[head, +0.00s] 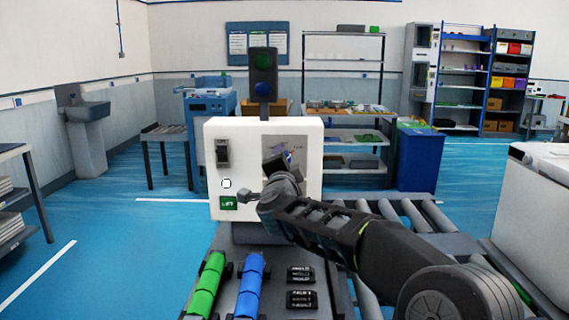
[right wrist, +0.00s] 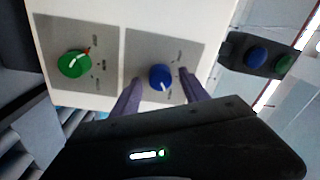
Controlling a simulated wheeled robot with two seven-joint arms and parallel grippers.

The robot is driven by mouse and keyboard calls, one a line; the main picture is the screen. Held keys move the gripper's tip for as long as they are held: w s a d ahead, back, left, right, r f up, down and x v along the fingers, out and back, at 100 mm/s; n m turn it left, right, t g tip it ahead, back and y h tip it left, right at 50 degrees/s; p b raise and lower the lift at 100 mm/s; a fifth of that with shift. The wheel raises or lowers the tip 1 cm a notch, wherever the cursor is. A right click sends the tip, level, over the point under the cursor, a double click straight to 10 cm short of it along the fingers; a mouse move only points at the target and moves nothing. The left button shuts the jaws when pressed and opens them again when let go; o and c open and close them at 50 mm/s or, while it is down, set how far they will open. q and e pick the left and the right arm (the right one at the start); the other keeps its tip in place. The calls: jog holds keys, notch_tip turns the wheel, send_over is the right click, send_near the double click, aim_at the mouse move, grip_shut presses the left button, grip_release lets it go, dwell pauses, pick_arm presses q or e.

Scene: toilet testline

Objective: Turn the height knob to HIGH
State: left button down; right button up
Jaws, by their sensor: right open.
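The plate lettering is too small to read, so I cannot tell which is the height knob. My right gripper (right wrist: 161,84) is open, its two fingers on either side of the blue knob; contact cannot be told. My left gripper is not in view.
The box also has a black switch (head: 222,152), a white button (head: 226,183) and a green LIFT label (head: 229,203). A signal light (head: 263,75) rises behind it. A white block (head: 545,200) stands at right.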

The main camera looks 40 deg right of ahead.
jog(key=v, duration=0.7)
jog(key=shift+s+a, duration=0.25)
jog(key=shift+a, duration=0.05)
jog(key=shift+f, duration=0.1)
